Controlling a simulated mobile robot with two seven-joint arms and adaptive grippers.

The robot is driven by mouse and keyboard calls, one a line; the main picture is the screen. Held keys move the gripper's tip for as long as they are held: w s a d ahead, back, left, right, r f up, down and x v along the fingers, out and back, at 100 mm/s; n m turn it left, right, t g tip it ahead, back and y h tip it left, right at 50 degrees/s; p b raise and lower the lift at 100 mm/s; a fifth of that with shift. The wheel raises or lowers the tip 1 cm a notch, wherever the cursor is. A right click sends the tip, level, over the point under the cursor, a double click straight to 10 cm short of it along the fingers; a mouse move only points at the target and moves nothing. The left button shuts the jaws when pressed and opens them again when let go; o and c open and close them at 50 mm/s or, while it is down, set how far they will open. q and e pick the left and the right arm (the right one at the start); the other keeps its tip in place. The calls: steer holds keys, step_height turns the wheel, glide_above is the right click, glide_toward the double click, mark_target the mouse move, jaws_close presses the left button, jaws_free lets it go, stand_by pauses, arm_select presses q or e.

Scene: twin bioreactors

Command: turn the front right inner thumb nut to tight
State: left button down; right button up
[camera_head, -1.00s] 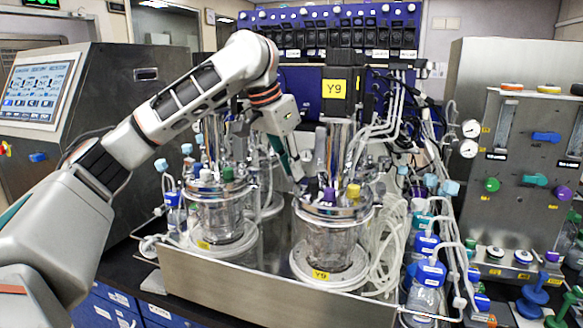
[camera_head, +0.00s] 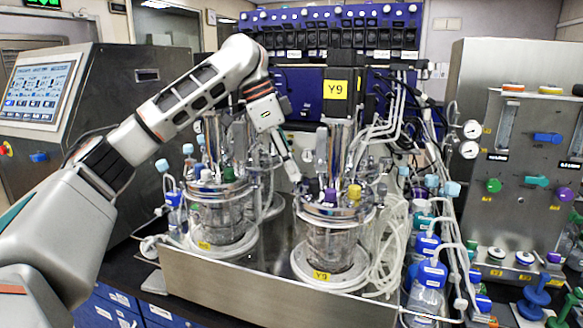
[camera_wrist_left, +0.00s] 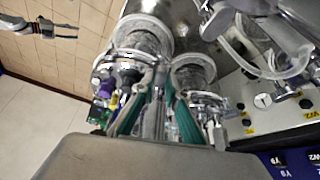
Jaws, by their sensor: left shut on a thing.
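The front right vessel (camera_head: 330,245) is glass with a shiny metal head plate (camera_head: 325,212) carrying a purple cap (camera_head: 330,195) and a yellow cap (camera_head: 354,192). My left gripper (camera_head: 300,183) reaches down to the rear left part of this plate, beside a dark knob. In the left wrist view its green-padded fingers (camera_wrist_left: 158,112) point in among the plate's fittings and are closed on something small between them. The thumb nut itself is hidden at the fingertips, so its turn cannot be read. My right gripper (camera_wrist_left: 62,31) shows far off at the upper left, fingers apart and empty.
The front left vessel (camera_head: 222,222) with a green cap stands close by. A tall metal cylinder (camera_head: 340,150) and bundled clear tubes (camera_head: 385,245) crowd the plate. Blue-capped bottles (camera_head: 430,272) stand at the right. The steel tray wall (camera_head: 260,295) runs along the front.

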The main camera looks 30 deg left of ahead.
arm_select(q)
steer(key=shift+m, duration=0.3)
steer(key=c, duration=2)
jaws_free()
steer(key=v, duration=1.2)
steer(key=shift+w, duration=0.15)
